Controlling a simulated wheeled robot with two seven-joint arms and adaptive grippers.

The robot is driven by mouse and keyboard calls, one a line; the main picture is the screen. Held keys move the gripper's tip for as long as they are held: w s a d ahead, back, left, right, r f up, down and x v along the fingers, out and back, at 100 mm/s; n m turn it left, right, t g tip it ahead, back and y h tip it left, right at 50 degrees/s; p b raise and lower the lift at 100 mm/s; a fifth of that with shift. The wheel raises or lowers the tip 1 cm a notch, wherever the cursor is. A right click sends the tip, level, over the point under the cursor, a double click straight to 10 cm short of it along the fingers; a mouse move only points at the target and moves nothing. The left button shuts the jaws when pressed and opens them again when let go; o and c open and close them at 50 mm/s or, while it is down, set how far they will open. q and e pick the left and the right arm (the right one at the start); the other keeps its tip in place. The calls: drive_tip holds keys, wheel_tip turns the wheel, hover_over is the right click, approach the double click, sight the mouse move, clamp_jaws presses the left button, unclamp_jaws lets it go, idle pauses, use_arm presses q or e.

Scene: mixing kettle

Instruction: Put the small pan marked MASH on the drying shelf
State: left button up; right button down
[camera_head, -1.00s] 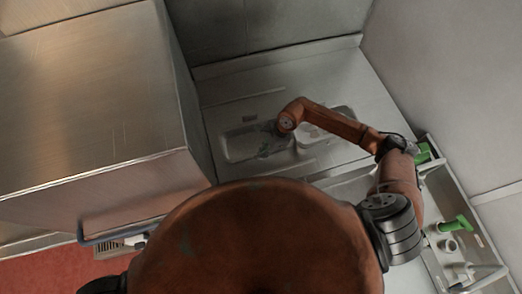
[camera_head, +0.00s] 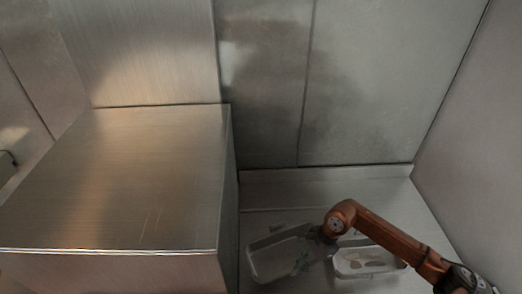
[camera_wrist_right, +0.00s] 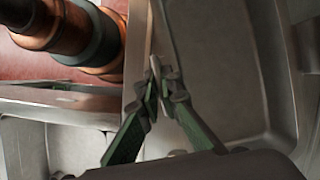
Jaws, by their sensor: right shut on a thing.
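My right gripper (camera_wrist_right: 155,90) is shut on the upright rim of a grey metal pan (camera_wrist_right: 222,65), seen in the wrist view. In the head view this seems to be the left-hand grey pan (camera_head: 272,262), with my right gripper (camera_head: 306,260) at its right side. I cannot read any MASH marking. I cannot tell whether the pan is lifted or resting on the counter. I cannot make out the drying shelf. My left gripper is not in view.
A second, lighter tray or basin (camera_head: 352,268) with pale items lies just right, below my right arm. A large steel cabinet (camera_head: 120,180) stands at the left. Steel walls close off the back and right. A bare counter strip (camera_head: 320,188) runs behind the pans.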

drive_tip(key=d+f+n+g+h+b, duration=0.2)
drive_tip(key=d+n+h+b, duration=0.2)
drive_tip(key=n, duration=0.9)
drive_tip(key=d+b, duration=0.3)
drive_tip(key=b, duration=0.2)
drive_tip(key=shift+s+f+n+g, duration=0.2)
drive_tip(key=shift+s+n+g, duration=0.1)
drive_tip(key=shift+n+g, duration=0.1)
drive_tip(key=shift+a, duration=0.1)
